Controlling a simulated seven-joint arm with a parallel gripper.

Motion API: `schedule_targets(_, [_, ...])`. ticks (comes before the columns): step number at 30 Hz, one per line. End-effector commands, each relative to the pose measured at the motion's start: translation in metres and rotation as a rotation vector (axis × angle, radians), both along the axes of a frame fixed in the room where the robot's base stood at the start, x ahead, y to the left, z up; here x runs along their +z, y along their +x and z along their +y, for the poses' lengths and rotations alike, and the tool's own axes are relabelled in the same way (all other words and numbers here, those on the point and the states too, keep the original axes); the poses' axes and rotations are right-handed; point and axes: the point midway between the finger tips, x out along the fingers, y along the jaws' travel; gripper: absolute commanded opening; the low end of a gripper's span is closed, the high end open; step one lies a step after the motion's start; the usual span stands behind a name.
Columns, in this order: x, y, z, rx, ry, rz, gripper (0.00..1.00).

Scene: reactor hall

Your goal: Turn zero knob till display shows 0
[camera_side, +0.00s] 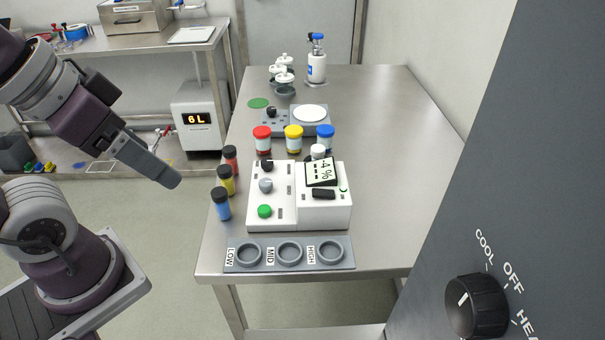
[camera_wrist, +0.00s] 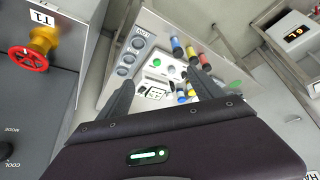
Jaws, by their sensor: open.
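A white instrument box (camera_side: 285,215) stands on the steel bench. Its tilted display (camera_side: 321,171) shows a 4 with a percent sign, seemingly with a minus before it. On its left part are a black knob (camera_side: 267,165), a grey knob (camera_side: 265,185) and a green knob (camera_side: 264,211). Their labels are too small to read, so I cannot tell which is the zero knob. My gripper (camera_side: 166,176) is open and empty, left of the bench and apart from the box. In the wrist view, the box's display (camera_wrist: 155,92) shows between my open fingers (camera_wrist: 160,76).
Red, yellow and blue vials (camera_side: 227,180) stand left of the box, close to my gripper's side. Jars (camera_side: 293,139) stand behind it. A LOW/MID/HIGH tray (camera_side: 270,266) lies in front. A grey panel with a black dial (camera_side: 476,306) rises at right. The bench's right side is clear.

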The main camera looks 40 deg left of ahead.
Motion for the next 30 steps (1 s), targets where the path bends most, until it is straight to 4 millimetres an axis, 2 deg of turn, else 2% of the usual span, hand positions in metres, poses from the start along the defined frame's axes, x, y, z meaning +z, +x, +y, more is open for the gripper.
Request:
schedule_targets(21, [0.0, 0.0, 0.0, 0.0, 0.0, 0.0, 0.76])
schedule_targets(22, [0.0, 0.0, 0.0, 0.0, 0.0, 0.0, 0.74])
schedule_targets(24, [0.001, 0.003, 0.0, -0.005, 0.003, 0.007, 0.6])
schedule_targets(26, [0.003, 0.014, 0.001, -0.028, 0.012, 0.036, 0.48])
schedule_targets(29, [0.003, 0.054, 0.003, -0.113, 0.043, 0.13, 0.48])
schedule_targets(30, [-0.002, 0.076, 0.005, -0.159, 0.058, 0.176, 0.48])
